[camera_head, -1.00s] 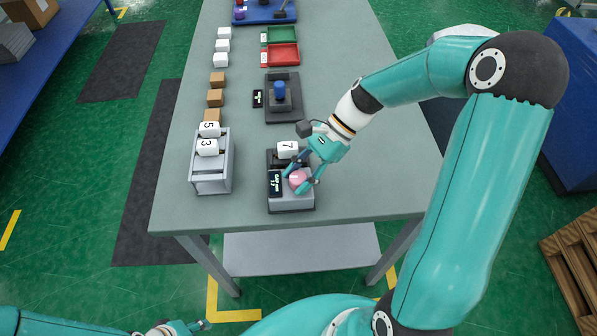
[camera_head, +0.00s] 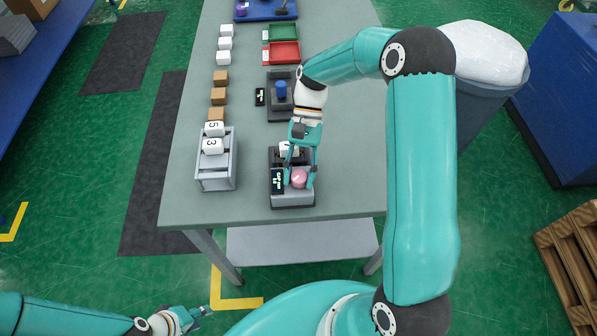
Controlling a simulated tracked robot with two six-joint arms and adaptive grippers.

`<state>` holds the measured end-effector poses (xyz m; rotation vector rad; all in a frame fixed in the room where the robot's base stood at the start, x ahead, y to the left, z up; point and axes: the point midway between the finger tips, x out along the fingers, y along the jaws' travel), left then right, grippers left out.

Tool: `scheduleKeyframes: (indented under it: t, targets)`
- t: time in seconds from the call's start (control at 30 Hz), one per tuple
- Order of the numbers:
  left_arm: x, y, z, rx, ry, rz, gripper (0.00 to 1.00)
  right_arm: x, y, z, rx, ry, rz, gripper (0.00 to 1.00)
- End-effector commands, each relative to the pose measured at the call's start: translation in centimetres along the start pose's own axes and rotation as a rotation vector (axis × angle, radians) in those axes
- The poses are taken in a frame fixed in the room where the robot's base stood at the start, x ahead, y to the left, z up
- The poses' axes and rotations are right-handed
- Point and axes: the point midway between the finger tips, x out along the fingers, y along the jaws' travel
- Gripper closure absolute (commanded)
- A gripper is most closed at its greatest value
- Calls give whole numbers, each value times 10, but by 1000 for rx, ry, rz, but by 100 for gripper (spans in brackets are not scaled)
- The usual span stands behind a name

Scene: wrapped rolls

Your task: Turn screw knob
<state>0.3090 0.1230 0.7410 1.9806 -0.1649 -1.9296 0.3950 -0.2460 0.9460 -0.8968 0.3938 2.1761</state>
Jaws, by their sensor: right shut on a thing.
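A pink screw knob (camera_head: 299,178) sits on top of a grey device (camera_head: 292,200) at the near edge of the table. A small dark display (camera_head: 277,181) is on the device, left of the knob. My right gripper (camera_head: 299,182) reaches down over the device from behind, with its fingers on either side of the knob, shut on it. A white block (camera_head: 288,149) behind the knob is partly hidden by the gripper. My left gripper (camera_head: 200,313) is low at the bottom left, away from the table; its fingers are too small to read.
A grey rack (camera_head: 216,172) with white numbered blocks (camera_head: 213,146) stands to the left on the table (camera_head: 345,180). A device with a blue knob (camera_head: 281,92), brown blocks (camera_head: 218,96) and red (camera_head: 284,53) and green trays lie further back. The table's right side is clear.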

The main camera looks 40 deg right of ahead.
Motion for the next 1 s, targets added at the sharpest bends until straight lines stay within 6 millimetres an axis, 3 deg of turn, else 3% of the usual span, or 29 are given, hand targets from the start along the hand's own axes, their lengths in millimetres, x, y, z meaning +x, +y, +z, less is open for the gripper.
scheduleKeyframes:
  t: [0.63, 0.67, 0.8, 1.0]
  targets:
    - [-2, 1, 0, 0, 0, 0, 60, -4, -2, -1, -49, 12, 35, 95]
    - [-2, 1, 0, 0, 0, 0, 60, -4, -2, -1, -49, 12, 35, 58]
    - [-2, 1, 0, 0, 0, 0, 60, -3, -2, 0, -48, 10, 37, 35]
    - [-2, 1, 0, 0, 0, 0, 60, -2, -1, 0, -47, 6, 40, 34]
